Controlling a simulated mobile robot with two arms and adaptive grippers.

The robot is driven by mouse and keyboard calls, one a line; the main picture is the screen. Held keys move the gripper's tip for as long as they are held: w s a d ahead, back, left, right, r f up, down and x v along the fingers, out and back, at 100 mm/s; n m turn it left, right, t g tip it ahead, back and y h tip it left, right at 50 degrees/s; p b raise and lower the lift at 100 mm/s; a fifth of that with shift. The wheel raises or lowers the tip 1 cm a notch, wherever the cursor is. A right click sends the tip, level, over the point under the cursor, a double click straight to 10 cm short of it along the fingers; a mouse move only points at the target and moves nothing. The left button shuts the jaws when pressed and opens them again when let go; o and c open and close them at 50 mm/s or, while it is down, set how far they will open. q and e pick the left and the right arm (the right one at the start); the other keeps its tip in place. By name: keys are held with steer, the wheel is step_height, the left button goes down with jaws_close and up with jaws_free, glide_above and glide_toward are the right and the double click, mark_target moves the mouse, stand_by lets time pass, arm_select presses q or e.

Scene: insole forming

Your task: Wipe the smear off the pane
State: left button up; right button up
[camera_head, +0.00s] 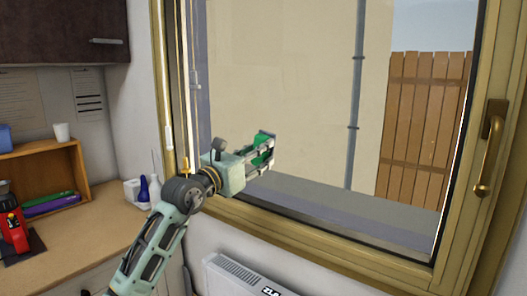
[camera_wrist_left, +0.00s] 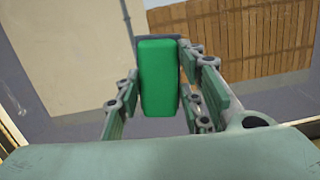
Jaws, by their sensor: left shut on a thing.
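The window pane (camera_head: 285,90) fills much of the head view, in a yellowish wooden frame. No smear can be made out on it. My left gripper (camera_head: 265,152) is in front of the lower left part of the pane. It is shut on a green block-like wiper (camera_head: 261,141), which also shows between the fingers in the left wrist view (camera_wrist_left: 160,80). A dark edge shows at the wiper's far end. Whether it touches the glass I cannot tell. My right gripper is not in view.
A brass window handle (camera_head: 490,150) sits on the right of the frame. A white heater (camera_head: 245,278) is below the sill. On the left, a counter (camera_head: 95,228) holds a wooden shelf box (camera_head: 80,160), small bottles (camera_head: 150,190) and a red device (camera_head: 14,232).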

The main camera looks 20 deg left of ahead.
arm_select(q)
steer(key=shift+s+a, duration=0.15)
steer(key=shift+s, duration=0.3)
steer(key=shift+s, duration=0.1)
steer(key=shift+r+b+v, duration=0.2)
steer(key=shift+b+v, duration=0.1)
steer(key=shift+v, duration=1.1)
steer(key=shift+f, duration=0.1)
